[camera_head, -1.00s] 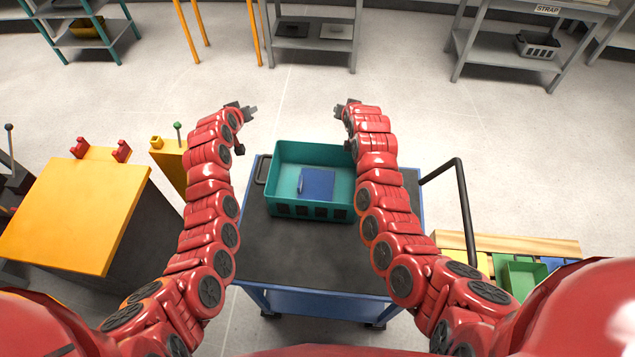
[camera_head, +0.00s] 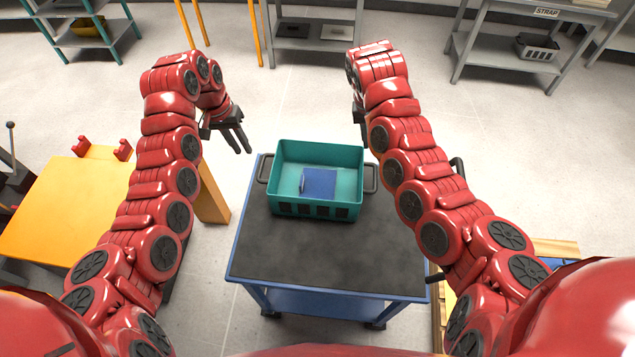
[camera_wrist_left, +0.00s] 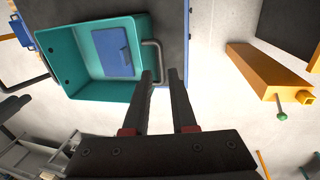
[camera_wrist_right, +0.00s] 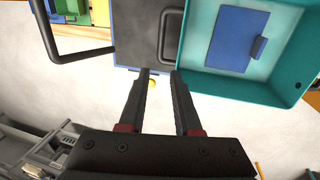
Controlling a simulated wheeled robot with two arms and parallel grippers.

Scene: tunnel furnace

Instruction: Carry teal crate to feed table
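The teal crate (camera_head: 318,208) stands on the dark top of a blue cart (camera_head: 310,255), with a blue flat item (camera_head: 319,183) lying inside it. It has a dark handle on each side. My left gripper (camera_head: 242,142) is open and empty, above and to the left of the crate; in the left wrist view its fingers (camera_wrist_left: 160,75) point toward the crate's side handle (camera_wrist_left: 153,58). In the right wrist view my right gripper's fingers (camera_wrist_right: 160,75) are apart and empty, close in view to the other handle (camera_wrist_right: 171,35). In the head view the right gripper is mostly hidden behind its wrist.
A yellow-topped table (camera_head: 65,205) is at the left, beside a yellow post (camera_head: 212,195). Grey shelves (camera_head: 505,50) stand at the back right and teal shelves (camera_head: 95,35) at the back left. The cart's push handle (camera_wrist_right: 50,35) rises on its right. Floor behind the cart is clear.

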